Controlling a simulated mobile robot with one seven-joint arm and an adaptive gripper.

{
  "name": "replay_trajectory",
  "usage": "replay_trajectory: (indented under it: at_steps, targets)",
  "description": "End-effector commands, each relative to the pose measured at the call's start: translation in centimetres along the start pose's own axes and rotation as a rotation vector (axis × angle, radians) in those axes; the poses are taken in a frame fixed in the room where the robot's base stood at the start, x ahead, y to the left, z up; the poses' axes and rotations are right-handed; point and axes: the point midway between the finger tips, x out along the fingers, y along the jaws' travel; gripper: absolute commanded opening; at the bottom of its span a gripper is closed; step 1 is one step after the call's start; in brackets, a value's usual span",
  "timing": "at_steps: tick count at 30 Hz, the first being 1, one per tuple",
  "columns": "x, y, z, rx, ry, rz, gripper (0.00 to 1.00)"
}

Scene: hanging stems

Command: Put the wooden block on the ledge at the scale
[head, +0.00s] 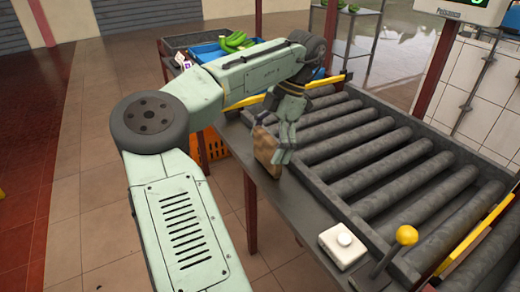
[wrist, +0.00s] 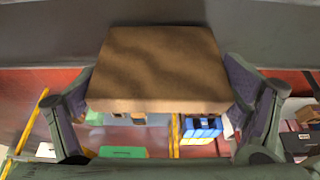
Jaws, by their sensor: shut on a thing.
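The wooden block (head: 267,150) is brown and flat-sided, at the inner edge of the grey ledge (head: 310,215) beside the rollers. My gripper (head: 277,150) comes down from above and is shut on it. In the wrist view the block (wrist: 158,68) sits between the two dark finger pads of my gripper (wrist: 160,88), one pad at each side. I cannot tell whether the block touches the ledge. The scale's display (head: 462,10) stands at the top right, with a green reading cut off by the frame.
The roller bed (head: 370,150) lies right of the ledge. A white box with a round button (head: 343,246) and a yellow-knobbed lever (head: 405,236) stand at the near end. A blue crate with green bananas (head: 237,40) is behind my arm. An orange crate (head: 216,143) is below.

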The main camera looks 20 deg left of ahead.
Motion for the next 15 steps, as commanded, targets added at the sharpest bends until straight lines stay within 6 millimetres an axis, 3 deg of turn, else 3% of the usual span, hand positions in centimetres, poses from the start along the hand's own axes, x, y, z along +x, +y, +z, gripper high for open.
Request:
replay_trajectory:
  at_steps: [15]
  targets:
    - [0.5,-0.33,0.34,0.001,0.0,-0.001,0.61]
